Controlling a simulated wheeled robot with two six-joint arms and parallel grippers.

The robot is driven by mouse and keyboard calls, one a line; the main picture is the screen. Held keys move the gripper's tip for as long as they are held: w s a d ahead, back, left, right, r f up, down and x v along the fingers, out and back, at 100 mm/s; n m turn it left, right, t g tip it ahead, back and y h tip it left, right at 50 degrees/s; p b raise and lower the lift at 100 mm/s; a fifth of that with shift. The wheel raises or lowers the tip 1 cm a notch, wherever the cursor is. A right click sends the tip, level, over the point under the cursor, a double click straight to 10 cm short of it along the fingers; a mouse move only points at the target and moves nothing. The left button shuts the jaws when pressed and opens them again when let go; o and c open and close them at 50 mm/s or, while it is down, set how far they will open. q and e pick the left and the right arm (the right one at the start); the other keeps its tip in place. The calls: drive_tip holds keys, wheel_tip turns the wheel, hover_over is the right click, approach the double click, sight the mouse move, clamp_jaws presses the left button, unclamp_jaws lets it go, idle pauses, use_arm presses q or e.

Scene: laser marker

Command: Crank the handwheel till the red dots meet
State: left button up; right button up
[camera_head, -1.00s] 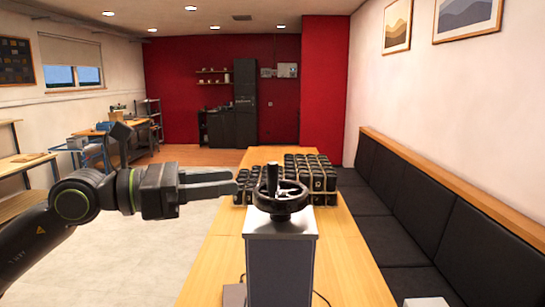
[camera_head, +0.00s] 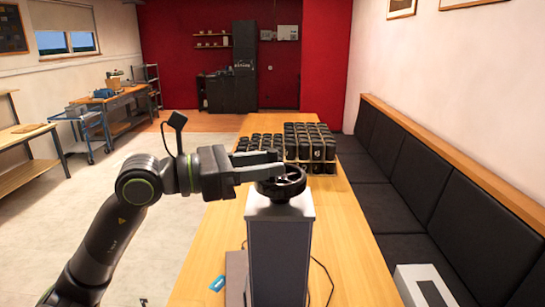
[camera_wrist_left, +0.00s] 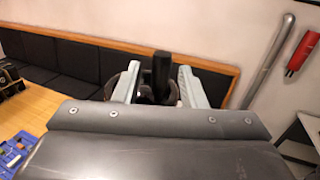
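The black handwheel (camera_head: 285,187) sits on top of a grey column (camera_head: 280,240) on the wooden table in the head view. My left gripper (camera_head: 264,166) reaches in from the left at the height of the wheel's upright handle and hides most of that handle. In the left wrist view the black handle (camera_wrist_left: 161,72) stands between the two pale fingers of my left gripper (camera_wrist_left: 160,88). The fingers are open, with a gap visible on each side of the handle. No red dots can be made out. My right gripper is not in view.
Packed black cylinders (camera_head: 312,148) stand on the table (camera_head: 350,250) behind the column. A small blue item (camera_head: 217,284) lies left of its base. A black bench (camera_head: 400,205) runs along the right, with a white box (camera_head: 428,287) at lower right.

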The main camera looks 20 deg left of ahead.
use_arm(q)
drive_tip(key=shift+x, duration=0.9)
drive_tip(key=shift+c, duration=0.5)
clamp_jaws()
